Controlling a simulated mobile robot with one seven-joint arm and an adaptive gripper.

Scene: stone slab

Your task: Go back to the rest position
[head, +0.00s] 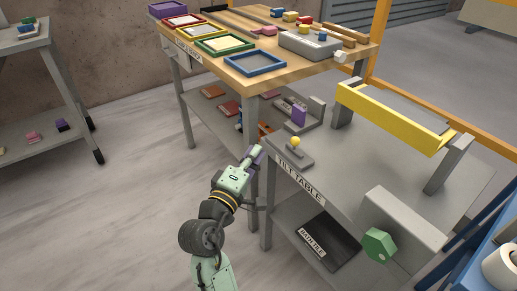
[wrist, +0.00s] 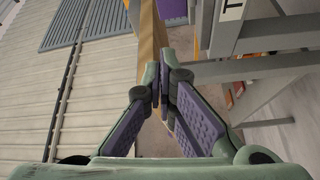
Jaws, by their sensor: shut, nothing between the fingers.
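The task names no object, and the rest position is not marked in the frames.
A wooden table (head: 230,77) with coloured trays stands behind my gripper. The lift table carries a yellow bar (head: 390,115), a yellow-knobbed lever (head: 295,142) and a green knob (head: 378,245). A grey shelf (head: 40,130) stands far left. The floor (head: 110,215) left of my arm is clear.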

